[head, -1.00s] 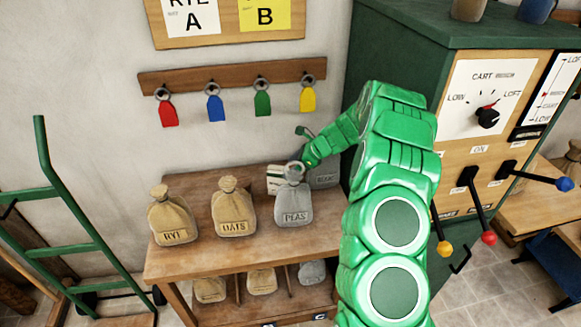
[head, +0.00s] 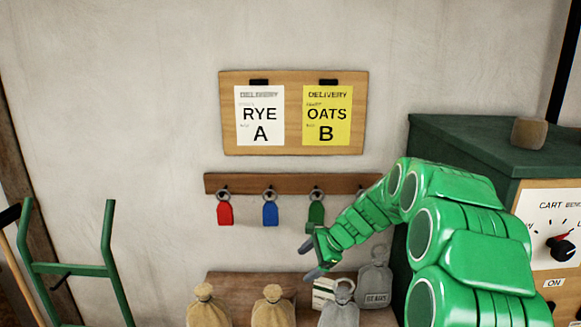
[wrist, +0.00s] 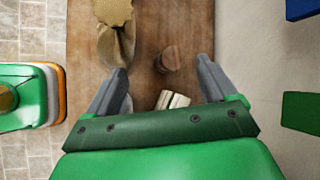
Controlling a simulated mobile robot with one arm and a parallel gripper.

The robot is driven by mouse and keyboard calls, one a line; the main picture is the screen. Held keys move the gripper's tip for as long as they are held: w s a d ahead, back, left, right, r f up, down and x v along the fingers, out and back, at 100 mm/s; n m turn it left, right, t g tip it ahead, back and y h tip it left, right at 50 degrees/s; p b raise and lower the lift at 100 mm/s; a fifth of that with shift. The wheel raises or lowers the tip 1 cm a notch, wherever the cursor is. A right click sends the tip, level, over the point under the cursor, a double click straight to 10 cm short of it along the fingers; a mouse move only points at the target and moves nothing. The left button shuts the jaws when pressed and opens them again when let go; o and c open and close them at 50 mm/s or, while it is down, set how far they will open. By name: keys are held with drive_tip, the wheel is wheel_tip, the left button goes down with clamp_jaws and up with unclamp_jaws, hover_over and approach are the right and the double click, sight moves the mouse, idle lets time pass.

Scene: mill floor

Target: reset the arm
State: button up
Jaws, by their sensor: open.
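My green arm reaches in from the lower right of the head view. My gripper (head: 311,260) is at its left end, above the wooden bench and in front of the wall, below the tag rail. In the wrist view its two grey fingers (wrist: 161,68) are spread wide with nothing held between them. A small brown round object (wrist: 169,59) and a pale card-like object (wrist: 172,100) lie below, between the fingers.
The bench (head: 238,283) carries several sacks, including a grey one (head: 374,278) beside my arm. Red (head: 225,214), blue (head: 270,215) and green (head: 316,213) tags hang close above my gripper. A green cabinet (head: 470,150) stands right; a green hand truck (head: 108,260) left.

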drive_tip(key=s+a+r+n+g+h, duration=0.15)
drive_tip(key=s+r+n, duration=0.4)
drive_tip(key=s, duration=0.65)
drive_tip(key=s+d+r+n+g+h, duration=0.1)
drive_tip(key=s+d+n+h, duration=0.1)
drive_tip(key=s, duration=1)
drive_tip(key=s+d+r+n+g+h, duration=0.1)
drive_tip(key=s+d+n, duration=0.3)
drive_tip(key=s, duration=0.8)
drive_tip(key=s+d+r+n+g+h, duration=0.1)
drive_tip(key=s+d+n+h, duration=0.2)
drive_tip(key=s, duration=1)
drive_tip(key=shift+d+r, duration=0.4)
drive_tip(key=shift+d, duration=0.55)
drive_tip(key=shift+s, duration=0.1)
